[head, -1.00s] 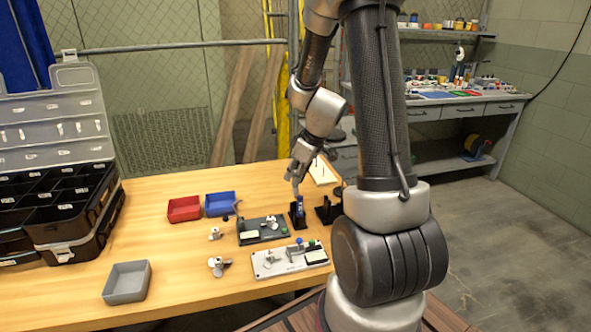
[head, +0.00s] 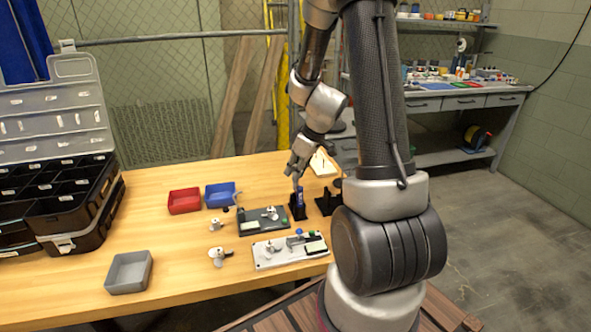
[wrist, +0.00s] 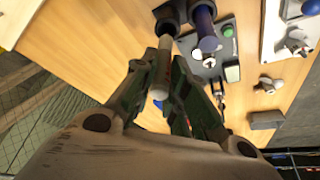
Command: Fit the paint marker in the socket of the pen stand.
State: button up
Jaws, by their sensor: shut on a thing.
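My gripper (wrist: 168,88) is shut on a pale grey, pen-like cylinder, which I take to be the paint marker (wrist: 160,72). The marker's far end meets or overlaps a dark block (wrist: 165,17) in the wrist view; I cannot tell whether it sits in a socket. A dark blue cylinder (wrist: 204,28) stands close beside the marker. In the head view my gripper (head: 296,179) is just above the black pen stand (head: 298,212) on the table, with the blue cylinder (head: 300,197) at the stand. The marker's lower end is hidden there.
A second black stand (head: 326,204) is just right. A dark fixture plate (head: 252,228) and a pale one (head: 270,259) lie left and in front.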

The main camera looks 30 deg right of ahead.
jog(key=shift+f, duration=0.15)
dwell(0.5)
jog(key=shift+f, duration=0.55)
jog(key=shift+f, duration=0.25)
jog(key=shift+f, duration=0.45)
jog(key=shift+f, duration=0.3)
dwell(0.4)
jog(key=shift+f, duration=0.4)
jog(key=shift+f, duration=0.2)
dwell(0.5)
jog(key=o, duration=0.9)
jog(key=shift+c, duration=0.2)
